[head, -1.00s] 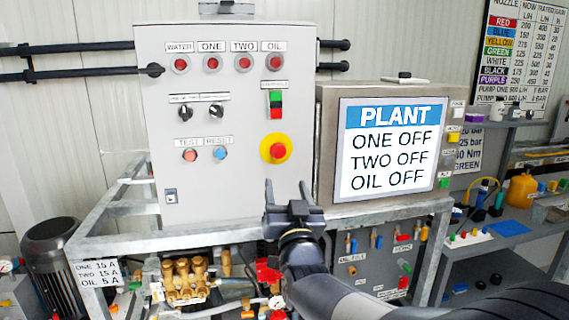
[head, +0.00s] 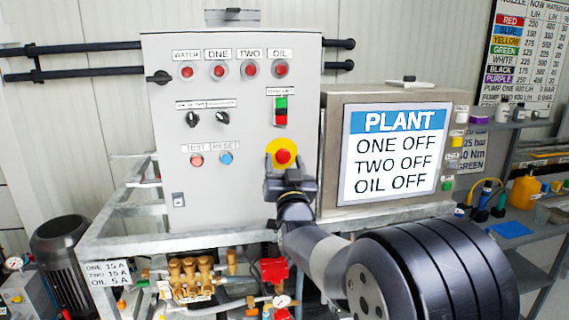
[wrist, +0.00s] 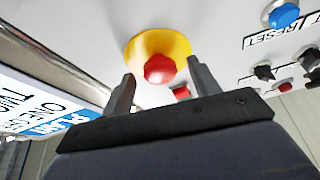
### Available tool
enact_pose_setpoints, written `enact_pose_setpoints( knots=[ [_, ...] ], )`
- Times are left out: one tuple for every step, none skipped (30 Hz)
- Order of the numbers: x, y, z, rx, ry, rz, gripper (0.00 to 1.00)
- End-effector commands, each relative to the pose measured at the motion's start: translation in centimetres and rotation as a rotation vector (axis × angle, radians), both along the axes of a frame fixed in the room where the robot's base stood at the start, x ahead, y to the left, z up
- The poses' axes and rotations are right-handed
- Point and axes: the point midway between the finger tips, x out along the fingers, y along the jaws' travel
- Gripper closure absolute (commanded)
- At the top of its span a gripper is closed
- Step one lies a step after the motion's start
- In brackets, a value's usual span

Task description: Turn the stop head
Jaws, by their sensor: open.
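The stop head is a red mushroom button (head: 283,156) on a round yellow plate, low on the right of the grey panel. It also shows in the wrist view (wrist: 159,68), upper middle, with the yellow plate (wrist: 174,42) behind it. My gripper (head: 286,168) is in front of the panel just below the head and overlaps the lower part of the yellow plate. In the wrist view my gripper (wrist: 160,80) is open and empty, one finger left and one right of the red head. I cannot tell whether the fingertips reach it in depth.
A grey box with the PLANT screen (head: 396,152) stands right of the panel, close to my arm. A green and red switch (head: 281,110) is above the head. Test and reset buttons (head: 226,158) and selector knobs (head: 192,119) are left. A steel frame runs below.

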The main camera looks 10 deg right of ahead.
Motion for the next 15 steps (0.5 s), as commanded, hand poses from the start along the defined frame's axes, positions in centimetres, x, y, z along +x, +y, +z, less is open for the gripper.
enact_pose_setpoints(
  knots=[
    [-0.01,0.00,0.01,0.000,0.000,0.000,0.43],
    [-0.02,0.00,0.00,0.000,0.000,0.000,0.45],
    [-0.02,0.01,0.00,0.000,0.000,0.000,0.49],
    [-0.02,0.01,0.00,0.000,0.000,0.000,0.51],
    [-0.02,0.01,0.00,0.000,0.000,0.000,0.54],
    [-0.03,0.01,0.01,0.000,0.000,0.000,0.57],
    [-0.03,0.01,0.01,0.000,0.000,0.000,0.59],
    [-0.04,0.01,0.01,0.000,0.000,0.000,0.62],
    [-0.04,0.01,0.01,0.000,0.000,0.000,0.65],
    [-0.04,0.01,0.01,0.000,0.000,0.000,0.68],
    [-0.04,0.01,0.01,0.000,0.000,0.000,0.70],
    [-0.04,0.01,0.01,0.000,0.000,0.000,0.73],
    [-0.04,0.01,0.01,0.000,0.000,0.000,0.76],
    [-0.04,0.01,0.02,0.000,0.000,0.000,0.78],
    [-0.04,0.01,0.01,0.000,0.000,0.000,0.81]
  ],
)
